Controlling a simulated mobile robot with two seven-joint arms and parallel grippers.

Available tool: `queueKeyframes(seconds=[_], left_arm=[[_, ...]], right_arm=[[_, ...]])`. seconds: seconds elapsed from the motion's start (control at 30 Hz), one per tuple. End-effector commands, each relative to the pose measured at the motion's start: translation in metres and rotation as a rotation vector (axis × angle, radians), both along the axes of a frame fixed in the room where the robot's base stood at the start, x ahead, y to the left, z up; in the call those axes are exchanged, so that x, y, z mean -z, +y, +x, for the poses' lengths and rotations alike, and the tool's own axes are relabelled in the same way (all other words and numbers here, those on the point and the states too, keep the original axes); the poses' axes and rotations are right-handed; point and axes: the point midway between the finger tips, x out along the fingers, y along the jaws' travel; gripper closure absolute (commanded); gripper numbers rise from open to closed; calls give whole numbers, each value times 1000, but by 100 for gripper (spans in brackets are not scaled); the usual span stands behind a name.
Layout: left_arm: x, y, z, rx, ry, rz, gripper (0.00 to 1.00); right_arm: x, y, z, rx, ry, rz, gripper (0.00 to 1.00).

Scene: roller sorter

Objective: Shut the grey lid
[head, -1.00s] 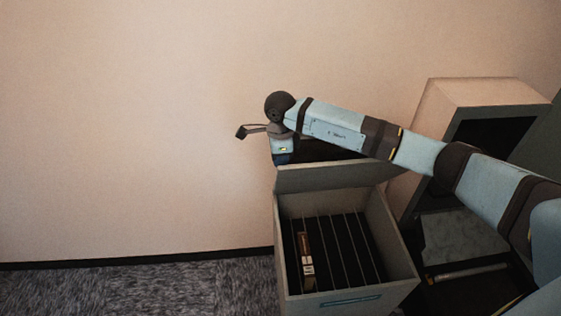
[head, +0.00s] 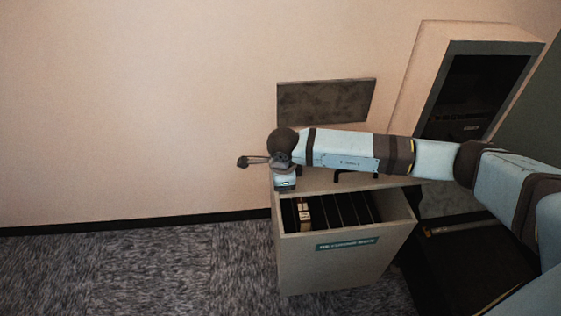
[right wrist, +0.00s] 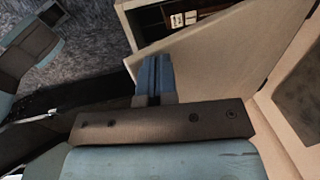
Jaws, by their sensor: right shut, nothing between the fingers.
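The grey lid (head: 315,180) is a pale grey-beige panel along the back of the open box (head: 330,262). It leans forward over the back part of the box; the front part of the opening is uncovered. The lid also shows as a broad slanted face in the right wrist view (right wrist: 225,62). My right gripper (head: 285,187) is shut and empty at the lid's left end, pointing down; its fingers (right wrist: 153,62) overlap the lid in the right wrist view. I cannot tell if they touch it. My arm hides part of the lid. My left gripper is out of view.
The box holds dark dividers and a brown-and-white item (head: 303,215). A dark grey panel (head: 325,103) stands behind against the wall. A cabinet with a dark front (head: 420,80) stands to the right. The carpet at left is clear.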

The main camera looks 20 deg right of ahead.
Motion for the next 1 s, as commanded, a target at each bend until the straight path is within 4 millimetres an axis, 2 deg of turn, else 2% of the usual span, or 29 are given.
queueKeyframes(seconds=[0.03, 0.1, 0.2, 0.4, 0.6, 1.0], left_arm=[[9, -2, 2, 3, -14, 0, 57], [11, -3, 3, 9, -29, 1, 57], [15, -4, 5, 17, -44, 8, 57], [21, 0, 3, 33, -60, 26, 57], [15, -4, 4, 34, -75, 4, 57], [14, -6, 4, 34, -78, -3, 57]], right_arm=[[25, 2, -8, 0, 3, 0, 100], [43, 5, -16, -1, 2, 0, 100], [67, 7, -24, 0, 2, 0, 100], [99, 10, -33, 0, 1, 0, 100], [114, 12, -36, 1, 1, 1, 100], [117, 12, -36, 1, 0, 0, 100]])
